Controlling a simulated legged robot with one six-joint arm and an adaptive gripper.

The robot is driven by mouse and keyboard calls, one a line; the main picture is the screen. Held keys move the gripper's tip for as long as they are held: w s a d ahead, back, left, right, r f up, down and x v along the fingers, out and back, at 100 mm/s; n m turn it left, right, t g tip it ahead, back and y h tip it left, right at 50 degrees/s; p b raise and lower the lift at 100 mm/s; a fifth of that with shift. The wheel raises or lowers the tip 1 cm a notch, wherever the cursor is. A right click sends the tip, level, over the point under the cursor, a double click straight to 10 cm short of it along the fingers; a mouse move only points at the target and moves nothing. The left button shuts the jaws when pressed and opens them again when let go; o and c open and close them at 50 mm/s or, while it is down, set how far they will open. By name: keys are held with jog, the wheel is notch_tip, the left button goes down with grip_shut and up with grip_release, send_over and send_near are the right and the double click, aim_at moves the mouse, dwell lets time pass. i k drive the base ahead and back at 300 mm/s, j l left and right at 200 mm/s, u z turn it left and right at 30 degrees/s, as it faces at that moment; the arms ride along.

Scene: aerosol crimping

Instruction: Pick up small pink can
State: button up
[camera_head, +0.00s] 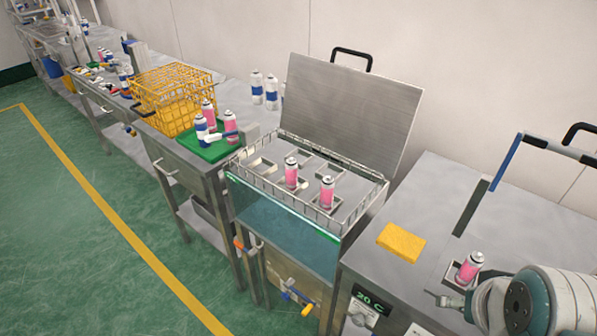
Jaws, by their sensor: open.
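A small pink can (470,267) with a grey top stands upright in a square holder on the steel counter at the right. My gripper (459,292) is at the lower right, open, close beside this can on its near side. My arm hides part of the gripper, and I cannot tell whether a finger touches the can. Two more pink cans, one on the left (291,174) and one on the right (326,192), stand in slots of the wire-rimmed bath (262,186). Other pink cans (231,127) stand on a green mat (206,152) farther left.
A yellow cloth or sponge (401,242) lies on the right counter (425,200). The bath's steel lid (350,110) stands raised behind it. A yellow wire basket (172,95) and white-blue bottles (257,85) are farther back. The green floor (70,230) at left is clear.

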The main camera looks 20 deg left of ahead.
aim_at(291, 165)
jog(key=i+j+u, duration=0.1)
jog(key=j, duration=0.3)
jog(key=i+j+u, duration=0.15)
jog(key=j, duration=0.3)
jog(key=j+u, duration=0.1)
jog(key=j, duration=0.3)
jog(key=i, duration=0.05)
